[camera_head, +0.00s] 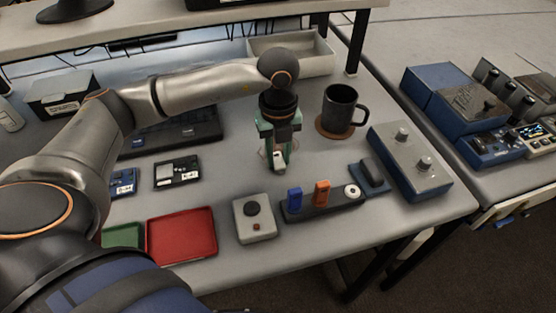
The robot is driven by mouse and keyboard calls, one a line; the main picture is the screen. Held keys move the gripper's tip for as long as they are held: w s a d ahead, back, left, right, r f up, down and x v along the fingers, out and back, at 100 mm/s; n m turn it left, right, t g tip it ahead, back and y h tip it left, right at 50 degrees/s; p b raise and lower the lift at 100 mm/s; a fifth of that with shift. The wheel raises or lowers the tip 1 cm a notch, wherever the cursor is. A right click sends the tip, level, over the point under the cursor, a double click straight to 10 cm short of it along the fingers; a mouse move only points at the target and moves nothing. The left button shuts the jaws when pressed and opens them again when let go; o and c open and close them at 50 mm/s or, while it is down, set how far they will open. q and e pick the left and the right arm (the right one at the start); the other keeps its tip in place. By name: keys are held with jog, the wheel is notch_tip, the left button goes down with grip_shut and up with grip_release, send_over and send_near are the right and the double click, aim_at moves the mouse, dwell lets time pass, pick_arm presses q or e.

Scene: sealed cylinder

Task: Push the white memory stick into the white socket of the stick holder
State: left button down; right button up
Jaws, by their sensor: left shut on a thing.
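My left gripper (278,165) points down over the middle of the table, shut on the white memory stick (280,159). Only a small pale part of the stick shows between the green fingers. The dark stick holder (322,206) lies in front and to the right of the gripper. A blue stick (294,198) and an orange stick (321,192) stand upright in it. At its right end is the white socket (352,191), a white ring with a dark centre. The held stick is apart from the holder. My right gripper is out of view.
A grey box with a black knob (254,219) stands left of the holder. A dark block (372,176) and a blue-grey box with knobs (410,163) stand to its right. A black mug (341,111) is behind. A red tray (181,236) lies at the front left.

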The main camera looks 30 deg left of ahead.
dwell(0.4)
pick_arm(q)
jog(key=shift+r, duration=0.55)
jog(key=s+d+r, duration=0.6)
jog(key=d+r, duration=0.6)
jog(key=shift+d, duration=0.3)
jog(key=shift+s+f, duration=0.1)
